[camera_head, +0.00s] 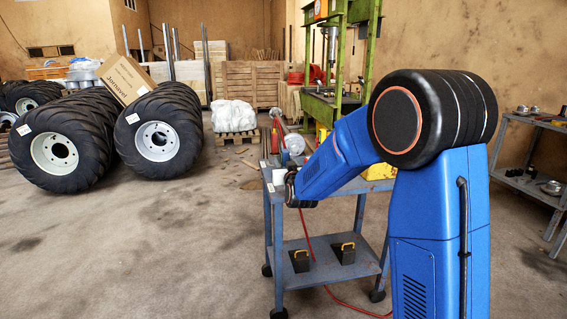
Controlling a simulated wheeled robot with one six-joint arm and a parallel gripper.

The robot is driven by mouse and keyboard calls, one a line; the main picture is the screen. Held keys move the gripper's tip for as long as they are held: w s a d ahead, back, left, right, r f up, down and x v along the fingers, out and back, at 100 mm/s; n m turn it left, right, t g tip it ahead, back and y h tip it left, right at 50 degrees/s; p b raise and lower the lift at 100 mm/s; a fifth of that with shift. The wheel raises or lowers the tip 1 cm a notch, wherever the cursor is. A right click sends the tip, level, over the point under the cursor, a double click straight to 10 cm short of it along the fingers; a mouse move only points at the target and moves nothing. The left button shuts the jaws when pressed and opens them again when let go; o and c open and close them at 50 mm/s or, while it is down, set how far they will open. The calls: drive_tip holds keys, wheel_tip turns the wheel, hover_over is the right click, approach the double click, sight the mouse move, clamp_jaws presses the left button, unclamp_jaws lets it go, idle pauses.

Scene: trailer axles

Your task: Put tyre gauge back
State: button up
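I cannot make out a tyre gauge in this view. My blue arm reaches left from its large black joint, over the blue-grey wheeled cart (328,251). The dark far end of my arm is at the cart's left top corner. My gripper's fingers cannot be made out there, nor whether they hold anything. My arm hides much of the cart top. A small white item (279,177) and a yellow item (378,171) show on the cart top.
A red hose (341,300) lies on the floor. A green press (338,60) stands behind, large tyres (60,150) at left, a metal shelf (528,188) at right. The left floor is clear.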

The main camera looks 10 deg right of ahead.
drive_tip(key=s+d+f+g, duration=0.2)
drive_tip(key=s+g, duration=0.2)
drive_tip(key=s, duration=1.5)
drive_tip(key=s+d+f+g, duration=0.2)
drive_tip(key=s+d+g, duration=0.1)
drive_tip(key=s, duration=1.6)
drive_tip(key=s+d+f+g, duration=0.3)
drive_tip(key=s+g, duration=0.3)
drive_tip(key=s, duration=1.3)
drive_tip(key=shift+s+d, duration=0.2)
drive_tip(key=shift+s, duration=0.2)
drive_tip(key=shift+f, duration=0.1)
